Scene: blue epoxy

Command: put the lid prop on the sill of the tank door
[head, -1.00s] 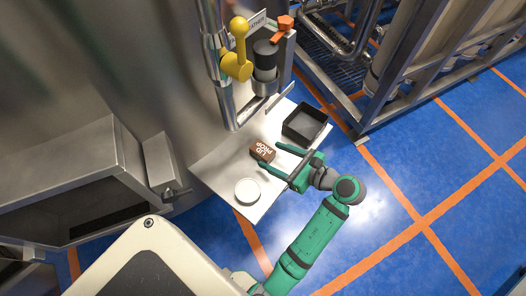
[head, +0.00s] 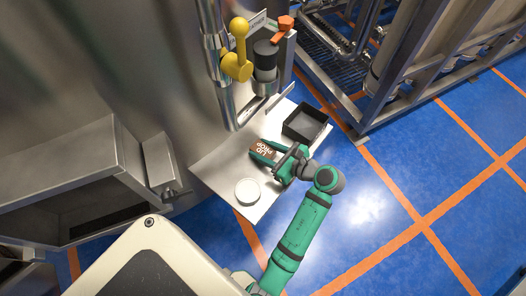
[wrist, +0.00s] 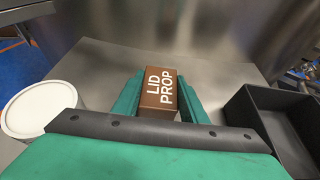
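The lid prop (head: 262,150) is a small brown block with white lettering, lying on the steel shelf. It also shows in the wrist view (wrist: 159,90). My gripper (head: 261,147) reaches in from the right with one green finger on each side of the block. In the wrist view the fingertips (wrist: 160,80) are close against its sides. Whether they press on it is unclear. The block shows no visible lift. A boxy steel opening with a dark inside, apparently the tank door (head: 75,165), is at the left, its lower ledge facing the front.
The steel shelf (head: 218,172) also carries a round white-topped tub (head: 248,191) near the front and a black open tray (head: 305,123) to the right. A vertical steel pipe (head: 214,70) and a yellow-handled valve (head: 238,55) stand behind the shelf.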

